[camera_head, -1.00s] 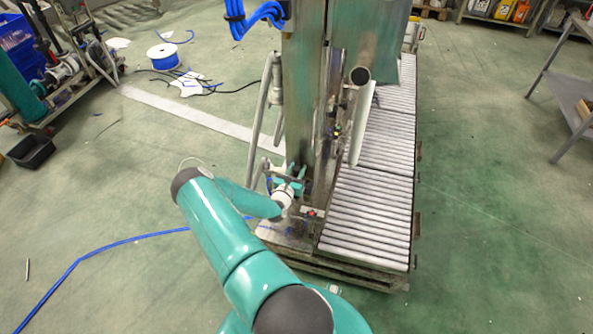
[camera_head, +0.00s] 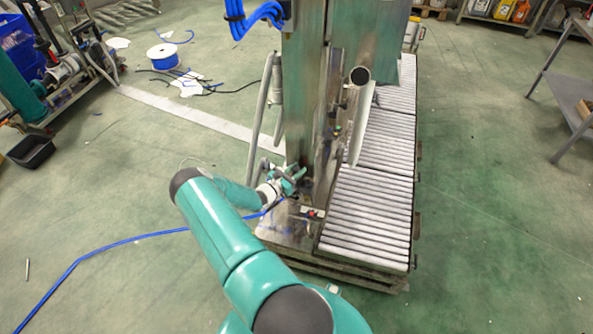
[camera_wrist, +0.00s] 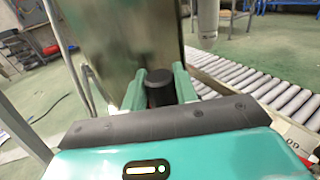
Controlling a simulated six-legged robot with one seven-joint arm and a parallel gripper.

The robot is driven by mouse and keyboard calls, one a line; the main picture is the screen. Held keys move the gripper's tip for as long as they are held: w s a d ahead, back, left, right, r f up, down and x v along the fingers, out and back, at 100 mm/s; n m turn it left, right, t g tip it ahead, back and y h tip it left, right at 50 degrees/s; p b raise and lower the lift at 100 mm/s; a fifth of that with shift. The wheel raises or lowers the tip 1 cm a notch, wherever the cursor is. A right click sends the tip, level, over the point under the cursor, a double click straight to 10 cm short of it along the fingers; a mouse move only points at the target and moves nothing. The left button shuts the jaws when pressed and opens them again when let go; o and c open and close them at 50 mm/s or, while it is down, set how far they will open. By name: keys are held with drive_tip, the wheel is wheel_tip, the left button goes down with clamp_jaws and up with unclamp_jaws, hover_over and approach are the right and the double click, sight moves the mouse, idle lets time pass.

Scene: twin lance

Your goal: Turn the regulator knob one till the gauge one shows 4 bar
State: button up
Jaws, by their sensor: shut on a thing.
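In the wrist view, a dark, round regulator knob (camera_wrist: 159,88) sits between the two teal fingers of my gripper (camera_wrist: 160,80), which are shut on it. Behind it rises a broad metal column (camera_wrist: 120,40). In the head view, my gripper (camera_head: 296,174) is at the lower left of the same column (camera_head: 303,90), and the knob is too small to make out there. No gauge face can be read in either view, so the pressure shown cannot be told. I cannot tell from the markings whether this knob is number one.
A roller conveyor (camera_head: 368,210) runs along the column's right side. Grey pipes (camera_head: 262,110) stand close on its left. A blue hose (camera_head: 110,245) lies on the floor at left, and a blue cable reel (camera_head: 163,57) stands farther back.

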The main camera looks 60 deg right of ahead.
drive_tip(key=shift+m+g+y, duration=1.1)
drive_tip(key=shift+m+g, duration=0.5)
drive_tip(key=shift+g, duration=0.9)
drive_tip(key=o, duration=0.9)
drive_tip(key=shift+o, duration=0.2)
drive_tip(key=shift+t, duration=0.4)
